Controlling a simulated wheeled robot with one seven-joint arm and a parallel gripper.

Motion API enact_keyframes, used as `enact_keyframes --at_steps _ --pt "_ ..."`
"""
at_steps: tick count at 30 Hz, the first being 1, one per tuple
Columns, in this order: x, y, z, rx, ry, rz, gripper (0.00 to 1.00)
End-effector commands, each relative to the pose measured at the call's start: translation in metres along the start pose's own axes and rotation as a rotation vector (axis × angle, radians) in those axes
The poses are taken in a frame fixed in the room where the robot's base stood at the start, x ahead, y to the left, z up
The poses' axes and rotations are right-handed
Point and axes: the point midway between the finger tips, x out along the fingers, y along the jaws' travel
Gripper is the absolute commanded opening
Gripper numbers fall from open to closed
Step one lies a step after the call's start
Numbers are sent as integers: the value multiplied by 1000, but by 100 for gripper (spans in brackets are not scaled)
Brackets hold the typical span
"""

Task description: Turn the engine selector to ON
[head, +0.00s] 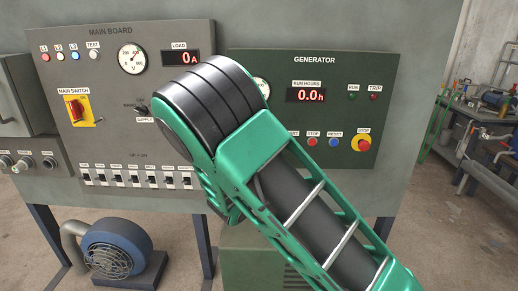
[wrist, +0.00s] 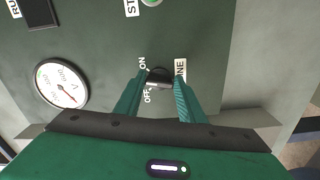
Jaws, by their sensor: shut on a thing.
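The engine selector (wrist: 157,75) is a small dark knob on the green generator panel (head: 405,75), in the wrist view. ON and OFF marks stand to its left, ON higher in the picture and OFF lower. A partly covered label ending in "INE" (wrist: 181,69) stands to its right. My gripper (wrist: 160,82) is shut on the selector, with one green finger on each side. The fingers cover part of the knob, so I cannot tell which mark it points to. In the head view my arm hides the selector and my gripper.
In the wrist view, a round gauge (wrist: 62,84) lies left of my fingers and a green button (wrist: 151,2) above. In the head view, the red emergency stop (head: 362,144) and blue reset button (head: 334,141) are right of my arm. The main board (head: 115,75) is at left.

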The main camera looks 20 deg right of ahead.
Motion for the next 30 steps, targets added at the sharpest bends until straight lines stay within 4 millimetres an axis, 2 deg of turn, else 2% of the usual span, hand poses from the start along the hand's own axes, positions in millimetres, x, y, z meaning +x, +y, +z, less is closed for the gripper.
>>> enact_keyframes --at_steps 1,15,30 --pt "-2 -6 1 41 -3 -13 14" --pt "-2 -8 0 423 -3 -12 14" --pt "-2 -8 -1 575 -3 -11 14"
